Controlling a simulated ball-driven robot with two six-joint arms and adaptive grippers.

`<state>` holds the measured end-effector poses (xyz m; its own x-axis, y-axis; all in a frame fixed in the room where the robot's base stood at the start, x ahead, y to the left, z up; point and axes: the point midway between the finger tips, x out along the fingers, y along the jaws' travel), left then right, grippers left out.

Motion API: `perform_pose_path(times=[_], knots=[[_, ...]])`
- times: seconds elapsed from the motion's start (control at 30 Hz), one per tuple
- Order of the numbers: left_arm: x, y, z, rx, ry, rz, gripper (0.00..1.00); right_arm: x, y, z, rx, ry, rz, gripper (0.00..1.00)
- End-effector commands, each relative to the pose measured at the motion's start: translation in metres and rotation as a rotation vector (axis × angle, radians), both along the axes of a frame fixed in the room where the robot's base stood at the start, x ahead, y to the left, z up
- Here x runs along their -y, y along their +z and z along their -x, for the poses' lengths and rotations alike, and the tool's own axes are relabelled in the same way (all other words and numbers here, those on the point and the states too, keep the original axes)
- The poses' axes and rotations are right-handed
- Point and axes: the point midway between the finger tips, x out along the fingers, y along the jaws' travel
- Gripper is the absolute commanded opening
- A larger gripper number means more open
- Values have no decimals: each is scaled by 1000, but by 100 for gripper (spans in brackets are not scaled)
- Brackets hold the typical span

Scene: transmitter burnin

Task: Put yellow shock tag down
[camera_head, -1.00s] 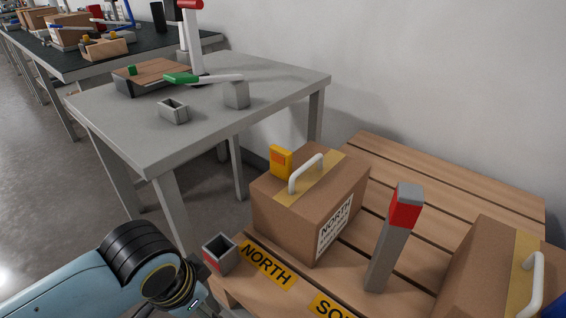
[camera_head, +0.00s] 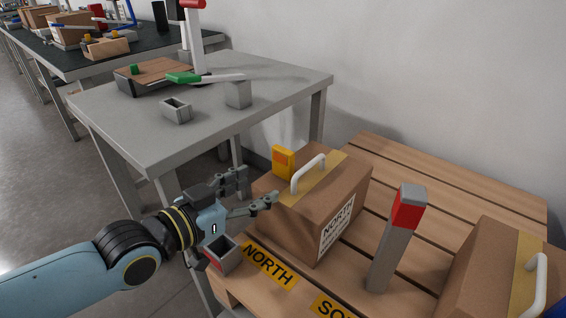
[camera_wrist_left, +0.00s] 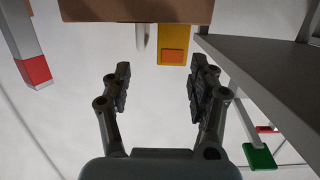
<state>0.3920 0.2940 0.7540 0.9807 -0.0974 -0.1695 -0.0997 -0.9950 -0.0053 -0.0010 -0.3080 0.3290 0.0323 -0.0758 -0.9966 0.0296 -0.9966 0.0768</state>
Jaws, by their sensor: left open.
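The yellow shock tag (camera_head: 283,161), with an orange patch, stands upright at the top left edge of the brown NORTH carton (camera_head: 278,225). It also shows in the left wrist view (camera_wrist_left: 174,45), beyond the fingers and a little right of the middle between them. My left gripper (camera_head: 259,188) is open and empty beside the left face of the carton, apart from the tag. Its two fingers show in the left wrist view (camera_wrist_left: 160,80) with a wide gap between them. My right gripper is in neither view.
The carton has a white handle (camera_head: 307,174) and stands on a wooden pallet (camera_head: 450,186). A grey table (camera_head: 130,118) stands behind my left arm.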

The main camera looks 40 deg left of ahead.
Motion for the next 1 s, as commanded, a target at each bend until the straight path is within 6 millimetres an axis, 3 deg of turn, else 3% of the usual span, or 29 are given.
perform_pose_path(times=[0.23,0.43,0.67,1.0], knots=[[-17,16,-8,166,26,19,60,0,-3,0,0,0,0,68],[-15,15,-41,173,27,22,60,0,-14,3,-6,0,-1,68],[-14,16,-62,171,27,20,60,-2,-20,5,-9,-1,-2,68],[-10,16,-107,169,27,20,60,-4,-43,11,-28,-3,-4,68]])
